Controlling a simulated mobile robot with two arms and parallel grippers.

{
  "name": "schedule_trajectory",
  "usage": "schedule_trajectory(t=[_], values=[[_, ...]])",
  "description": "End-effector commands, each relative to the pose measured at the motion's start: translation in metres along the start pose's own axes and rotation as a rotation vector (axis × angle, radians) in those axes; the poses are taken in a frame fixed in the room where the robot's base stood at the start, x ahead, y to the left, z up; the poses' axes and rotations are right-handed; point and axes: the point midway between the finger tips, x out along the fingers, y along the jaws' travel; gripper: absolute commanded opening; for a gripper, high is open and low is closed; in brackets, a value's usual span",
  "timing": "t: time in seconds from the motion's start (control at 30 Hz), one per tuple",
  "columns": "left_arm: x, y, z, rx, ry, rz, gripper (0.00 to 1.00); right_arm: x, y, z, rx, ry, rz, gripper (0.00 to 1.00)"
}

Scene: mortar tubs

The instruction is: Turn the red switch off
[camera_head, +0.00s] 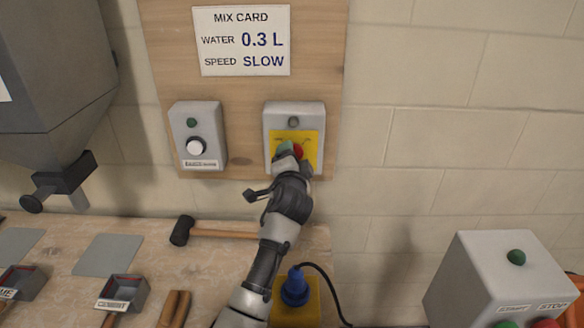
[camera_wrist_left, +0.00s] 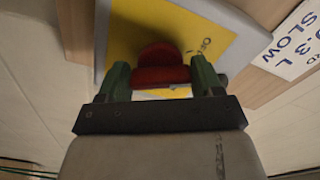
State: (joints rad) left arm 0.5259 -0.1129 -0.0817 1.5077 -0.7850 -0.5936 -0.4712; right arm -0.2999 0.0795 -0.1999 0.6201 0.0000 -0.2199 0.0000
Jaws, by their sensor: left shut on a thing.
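The red switch (camera_head: 298,151) is a rotary knob on a yellow plate (camera_head: 311,140), on the right-hand grey box (camera_head: 308,111) on the wooden board. My left gripper (camera_head: 292,152) reaches up to it from below and hides part of the knob. In the left wrist view the red switch (camera_wrist_left: 160,72) sits between the two green fingers (camera_wrist_left: 161,80) of my left gripper, which is shut on its grip. The plate's lettering is mostly hidden. My right gripper is not in view.
A mix card (camera_head: 241,41) hangs above. Below are a mallet (camera_head: 181,230), a blue plug (camera_head: 295,287) on a yellow box and a grey control box (camera_head: 500,275) at right.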

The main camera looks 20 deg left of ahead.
Motion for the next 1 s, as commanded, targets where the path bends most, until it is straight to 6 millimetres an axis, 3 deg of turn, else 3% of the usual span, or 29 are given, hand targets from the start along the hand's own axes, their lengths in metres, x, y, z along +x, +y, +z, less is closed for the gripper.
schedule_trajectory(t=[0.4, 1.0], values=[[0.0, 0.004, 0.001, -0.262, -0.002, 0.004, 0.42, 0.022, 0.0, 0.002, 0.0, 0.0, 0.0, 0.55], [0.0, 0.004, 0.001, -0.334, -0.005, 0.006, 0.42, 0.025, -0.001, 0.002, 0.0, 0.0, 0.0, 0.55]])
